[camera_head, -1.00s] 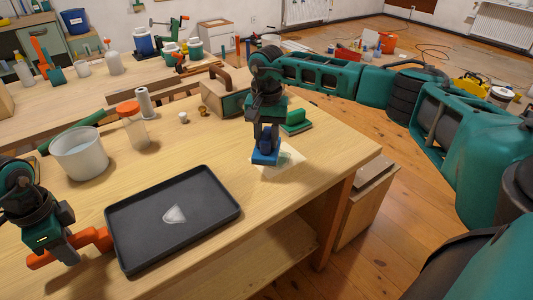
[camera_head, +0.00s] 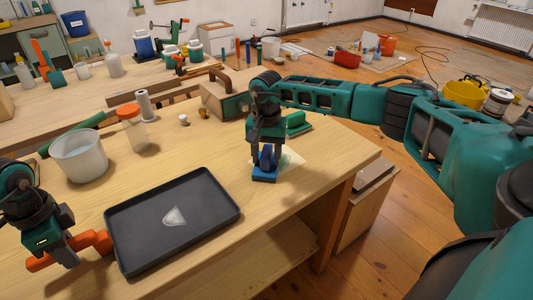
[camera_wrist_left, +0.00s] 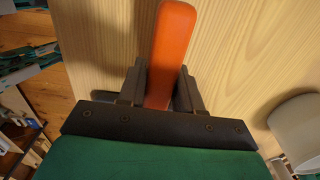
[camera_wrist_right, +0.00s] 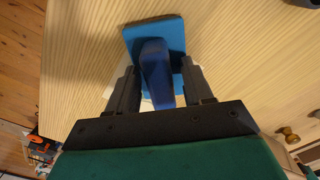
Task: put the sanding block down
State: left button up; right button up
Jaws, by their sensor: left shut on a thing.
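The blue sanding block (camera_head: 264,177), a flat pad with an upright darker blue handle, is by the bench's front right edge. It appears to rest flat, at the front left of a pale sheet (camera_head: 292,163). My right gripper (camera_head: 266,155) is open, its fingers apart on either side of the handle; gaps show in the right wrist view (camera_wrist_right: 160,85), where the block (camera_wrist_right: 155,38) lies beyond the fingertips. My left gripper (camera_head: 84,247) is shut on an orange handle (camera_wrist_left: 170,50) left of the tray; what it belongs to is unclear.
A black tray (camera_head: 140,258) with a pale grey piece in it lies at front centre. A white bucket (camera_head: 80,160), an orange-lidded jar (camera_head: 132,130) and a wooden-handled box (camera_head: 222,97) stand behind. A green block (camera_head: 298,124) lies behind my right gripper. Bare wood separates tray and block.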

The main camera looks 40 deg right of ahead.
aim_at(266, 151)
jog(key=shift+o, duration=0.4)
jog(key=shift+r, duration=0.15)
jog(key=shift+r, duration=0.35)
notch_tip(266, 151, up, 11)
jog(key=shift+r, duration=0.2)
